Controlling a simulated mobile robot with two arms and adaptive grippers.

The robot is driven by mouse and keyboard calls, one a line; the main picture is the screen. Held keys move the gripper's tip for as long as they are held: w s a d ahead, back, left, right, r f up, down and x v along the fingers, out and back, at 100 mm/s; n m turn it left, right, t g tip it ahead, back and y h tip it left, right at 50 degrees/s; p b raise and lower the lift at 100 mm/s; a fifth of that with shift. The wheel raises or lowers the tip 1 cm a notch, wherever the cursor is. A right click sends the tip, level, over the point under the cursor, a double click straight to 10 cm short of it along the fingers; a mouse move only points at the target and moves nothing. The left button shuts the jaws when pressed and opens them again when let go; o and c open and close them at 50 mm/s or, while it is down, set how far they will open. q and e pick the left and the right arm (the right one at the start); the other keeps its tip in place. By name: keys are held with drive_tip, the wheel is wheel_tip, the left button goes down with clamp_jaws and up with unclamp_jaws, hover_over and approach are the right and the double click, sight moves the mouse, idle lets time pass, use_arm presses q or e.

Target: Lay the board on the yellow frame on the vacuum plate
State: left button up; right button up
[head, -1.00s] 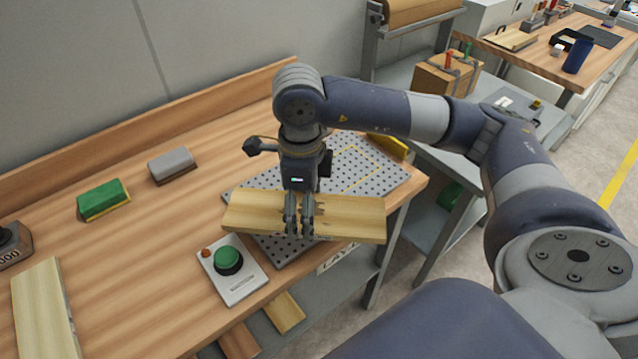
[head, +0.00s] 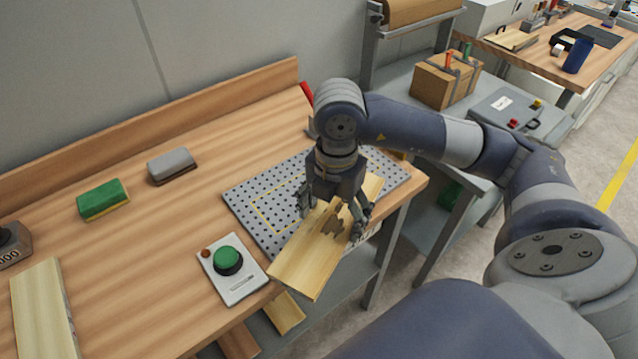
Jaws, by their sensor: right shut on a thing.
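The light wooden board (head: 300,265) is in my right gripper (head: 332,215), whose fingers hold it across its width. The board slants from lower left to upper right, over the front part of the vacuum plate (head: 243,198); I cannot tell whether it touches the plate. The plate is grey, with many holes. The yellow frame is a thin outline (head: 264,222) on the plate. The board's lower left end reaches past the plate's front edge. My left gripper is not in view.
A control box with a green button (head: 228,260) stands left of the plate. A green sponge block (head: 103,199) and a grey block (head: 171,165) lie further back. Another board (head: 43,310) lies at the far left. The table middle (head: 150,240) is clear.

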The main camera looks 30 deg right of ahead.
drive_tip(key=m, duration=0.3)
drive_tip(key=shift+s+d+f+m, duration=0.1)
drive_tip(key=shift+s+d+m, duration=0.2)
drive_tip(key=shift+d, duration=0.1)
drive_tip(key=shift+m, duration=0.3)
drive_tip(key=shift+w+d, duration=0.15)
drive_tip(key=shift+w, duration=0.15)
drive_tip(key=w+d+p, duration=0.1)
drive_tip(key=w, duration=0.3)
drive_tip(key=w+d+f+p, duration=0.1)
drive_tip(key=w+d+p, duration=0.1)
drive_tip(key=w, duration=0.3)
drive_tip(key=w+d+p, duration=0.1)
drive_tip(key=w+d, duration=0.1)
drive_tip(key=w, duration=0.3)
drive_tip(key=shift+d+f+p, duration=0.2)
drive_tip(key=shift+p, duration=0.2)
drive_tip(key=shift+w, duration=0.2)
wheel_tip(320, 180, down, 3)
drive_tip(key=shift+s+r+p, duration=0.1)
drive_tip(key=shift+p, duration=0.75)
drive_tip(key=shift+f, duration=0.35)
drive_tip(key=shift+d+f, duration=0.1)
